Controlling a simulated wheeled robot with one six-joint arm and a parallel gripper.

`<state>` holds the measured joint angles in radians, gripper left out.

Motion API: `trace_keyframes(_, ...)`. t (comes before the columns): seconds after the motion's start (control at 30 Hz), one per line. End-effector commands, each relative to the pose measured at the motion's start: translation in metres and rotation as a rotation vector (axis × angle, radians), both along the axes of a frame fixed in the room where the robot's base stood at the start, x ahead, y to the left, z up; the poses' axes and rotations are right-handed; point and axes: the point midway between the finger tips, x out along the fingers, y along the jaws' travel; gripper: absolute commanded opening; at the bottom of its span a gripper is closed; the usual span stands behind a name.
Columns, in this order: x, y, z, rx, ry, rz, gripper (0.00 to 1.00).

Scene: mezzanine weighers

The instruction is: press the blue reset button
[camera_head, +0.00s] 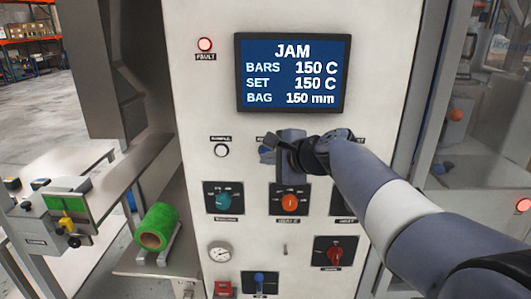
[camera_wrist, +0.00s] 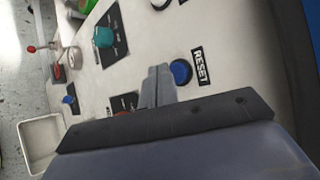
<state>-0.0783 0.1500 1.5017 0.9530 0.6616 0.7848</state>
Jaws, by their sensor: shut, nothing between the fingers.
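The blue reset button (camera_wrist: 181,72) is a round cap on the pale panel, beside a black label reading RESET, in the wrist view. My gripper (camera_wrist: 158,72) is shut and empty, its fingertips just left of the button in that view. I cannot tell whether the fingers touch the panel. In the head view my gripper (camera_head: 272,152) is in front of the panel below the screen, and the arm hides the reset button; only the end of its label shows.
The panel (camera_head: 185,110) carries a screen (camera_head: 292,72) reading JAM and a lit red fault light (camera_head: 204,44). Below my gripper are a teal knob (camera_head: 223,201), an orange knob (camera_head: 289,203) and a red switch (camera_head: 335,254). A green roll (camera_head: 157,228) is at left.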

Motion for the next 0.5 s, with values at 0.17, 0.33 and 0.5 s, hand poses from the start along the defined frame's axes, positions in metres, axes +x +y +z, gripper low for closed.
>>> trace_keyframes(0.17, 0.0007, -0.0001, -0.0001, 0.000, 0.000, 0.000, 0.00)
trace_keyframes(0.33, 0.0060, -0.0003, 0.0003, 0.000, 0.000, 0.000, 0.00)
trace_keyframes(0.5, 0.0086, -0.0004, 0.0005, 0.000, 0.000, 0.000, 0.00)
